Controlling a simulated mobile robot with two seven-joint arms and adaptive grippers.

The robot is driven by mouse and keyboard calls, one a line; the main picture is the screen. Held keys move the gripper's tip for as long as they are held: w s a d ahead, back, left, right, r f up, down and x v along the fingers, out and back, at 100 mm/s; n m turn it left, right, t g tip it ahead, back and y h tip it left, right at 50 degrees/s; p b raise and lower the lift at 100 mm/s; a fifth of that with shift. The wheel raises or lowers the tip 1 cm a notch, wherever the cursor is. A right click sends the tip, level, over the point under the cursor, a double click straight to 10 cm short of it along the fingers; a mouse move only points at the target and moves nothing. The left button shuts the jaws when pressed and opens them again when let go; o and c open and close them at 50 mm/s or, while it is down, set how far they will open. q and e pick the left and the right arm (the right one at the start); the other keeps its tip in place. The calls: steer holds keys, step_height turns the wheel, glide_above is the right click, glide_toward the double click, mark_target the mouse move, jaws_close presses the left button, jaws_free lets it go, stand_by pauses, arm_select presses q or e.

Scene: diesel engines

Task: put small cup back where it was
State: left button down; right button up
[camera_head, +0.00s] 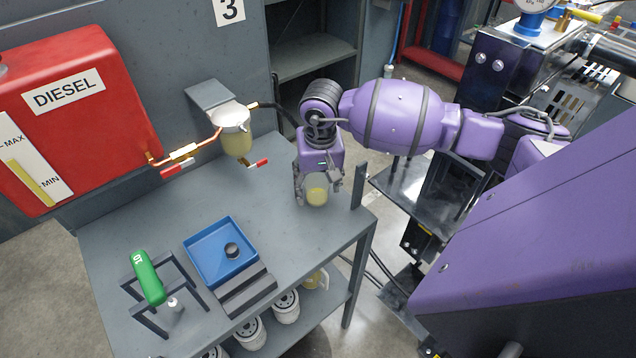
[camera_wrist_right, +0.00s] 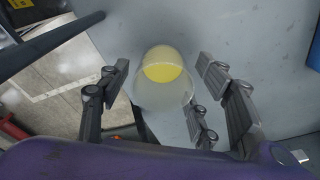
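The small cup (camera_head: 316,192) is clear with yellow liquid in it. It stands at the right end of the grey workbench in the head view. My right gripper (camera_head: 316,184) reaches down over it, with fingers on both sides. In the right wrist view the cup (camera_wrist_right: 163,82) sits between the spread fingers of the right gripper (camera_wrist_right: 160,88), with a visible gap on each side. The gripper looks open and not closed on the cup. My left gripper is not in view.
A blue tray (camera_head: 199,243) with a dark round piece, and a green cylinder (camera_head: 147,277) on a dark stand, are on the workbench (camera_head: 170,222). A fuel filter bowl (camera_head: 236,140) hangs on the wall near a red diesel tank (camera_head: 95,125). Several white filters are on the lower shelf.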

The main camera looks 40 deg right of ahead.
steer(key=shift+r, duration=0.65)
step_height(320, 180, up, 11)
steer(key=s, duration=0.1)
steer(key=shift+a, duration=0.25)
steer(key=shift+r, duration=0.1)
stand_by(0.6)
